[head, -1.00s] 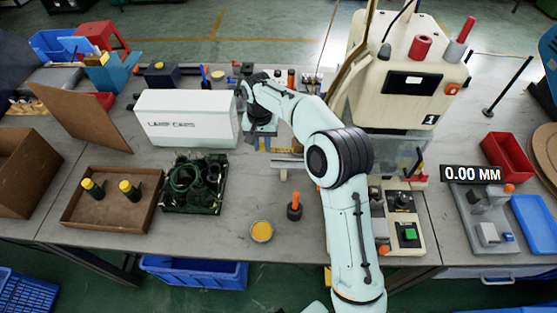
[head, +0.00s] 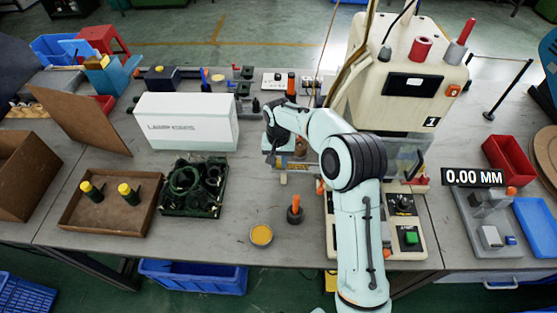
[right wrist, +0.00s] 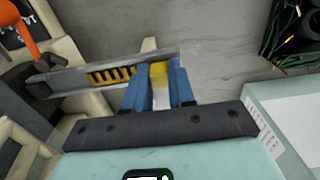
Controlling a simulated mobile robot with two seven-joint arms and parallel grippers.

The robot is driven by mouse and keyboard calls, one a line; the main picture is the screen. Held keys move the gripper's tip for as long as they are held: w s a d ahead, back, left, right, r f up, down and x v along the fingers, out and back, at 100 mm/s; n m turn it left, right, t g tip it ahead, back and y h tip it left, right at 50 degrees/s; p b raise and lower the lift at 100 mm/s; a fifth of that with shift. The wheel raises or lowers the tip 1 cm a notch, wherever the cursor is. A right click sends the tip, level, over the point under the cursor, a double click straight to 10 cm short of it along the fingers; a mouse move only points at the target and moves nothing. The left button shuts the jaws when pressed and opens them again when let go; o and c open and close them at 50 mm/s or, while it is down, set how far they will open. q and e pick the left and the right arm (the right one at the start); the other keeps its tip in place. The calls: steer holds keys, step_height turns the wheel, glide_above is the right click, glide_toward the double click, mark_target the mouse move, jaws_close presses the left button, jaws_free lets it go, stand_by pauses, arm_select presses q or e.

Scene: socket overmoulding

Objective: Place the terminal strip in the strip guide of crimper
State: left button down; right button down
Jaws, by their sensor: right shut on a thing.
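The crimper (head: 400,80) is a cream machine with a black display and a "1" label. Its strip guide (right wrist: 70,82) is a long grey metal rail, also partly visible in the head view, below my right gripper (head: 281,158). In the right wrist view my right gripper (right wrist: 163,72) has blue fingers shut on the yellow toothed terminal strip (right wrist: 110,76). The strip's teeth lie along the rail, left of the fingers. I cannot tell whether the strip rests in the channel or just above it. My left gripper is not in view.
A white box (head: 187,120) stands left of the gripper, with a dark green parts tray (head: 193,210) in front of it. A yellow-topped round pot (head: 261,235) and an orange-handled tool (head: 295,209) stand nearer. A control box (head: 408,237) with a green button sits at right.

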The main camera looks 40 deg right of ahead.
steer(key=shift+f, duration=0.15)
steer(key=c, duration=1)
jaws_free()
steer(key=shift+o, duration=0.2)
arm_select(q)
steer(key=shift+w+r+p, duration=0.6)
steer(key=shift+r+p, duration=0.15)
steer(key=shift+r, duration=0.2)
arm_select(e)
step_height(320, 180, up, 12)
